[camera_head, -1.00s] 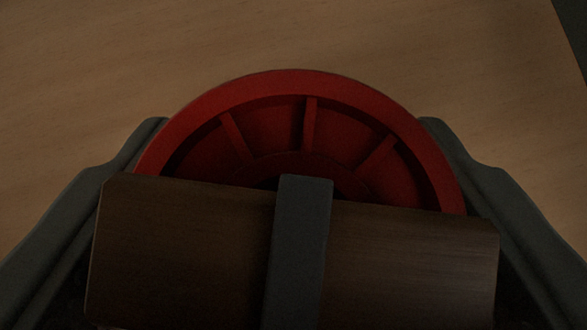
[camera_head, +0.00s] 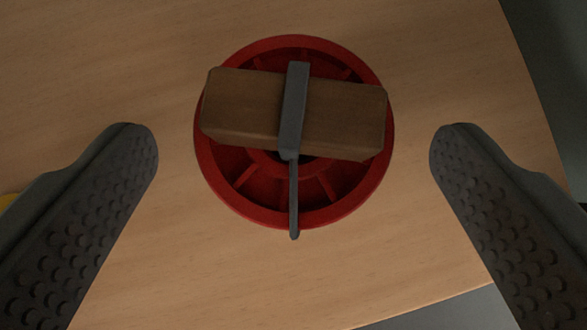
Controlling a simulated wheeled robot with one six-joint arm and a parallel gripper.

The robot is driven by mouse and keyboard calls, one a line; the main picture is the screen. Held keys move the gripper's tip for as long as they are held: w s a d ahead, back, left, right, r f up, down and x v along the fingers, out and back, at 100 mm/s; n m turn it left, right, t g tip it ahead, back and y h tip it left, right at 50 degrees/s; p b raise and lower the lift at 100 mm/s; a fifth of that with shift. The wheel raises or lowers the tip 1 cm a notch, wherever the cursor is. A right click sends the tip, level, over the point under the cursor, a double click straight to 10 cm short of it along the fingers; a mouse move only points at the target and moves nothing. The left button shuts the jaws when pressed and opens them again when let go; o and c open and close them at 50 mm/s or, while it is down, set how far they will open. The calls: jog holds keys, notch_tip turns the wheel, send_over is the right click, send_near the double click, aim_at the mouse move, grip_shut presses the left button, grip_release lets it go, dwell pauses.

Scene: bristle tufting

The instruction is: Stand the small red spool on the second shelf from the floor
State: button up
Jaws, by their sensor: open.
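The red spool (camera_head: 222,183) stands on a light wooden surface (camera_head: 120,60), seen from above with its ribbed round flange facing me. A brown wooden block (camera_head: 345,115) with a grey strap (camera_head: 294,105) across it lies over the upper part of the flange. A thin grey rod (camera_head: 294,200) runs down from the strap past the spool's middle. My gripper (camera_head: 294,140) is open, with one textured grey finger on each side of the spool. Clear gaps separate both fingers from the spool, and nothing is between them in contact. The spool's lower side is hidden.
The wooden surface ends at an edge on the right (camera_head: 535,100) and at the lower right, with grey beyond it. The surface around the spool is otherwise clear.

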jog(key=v, duration=0.7)
jog(key=shift+s+r, duration=0.1)
jog(key=s+r+t, duration=0.4)
jog(key=s+r, duration=0.8)
jog(key=s, duration=0.2)
jog(key=s+r+t, duration=0.4)
jog(key=s+r, duration=0.8)
jog(key=s, duration=0.3)
jog(key=shift+s+a+m, duration=0.2)
jog(key=shift+s+m, duration=0.1)
jog(key=shift+s, duration=0.05)
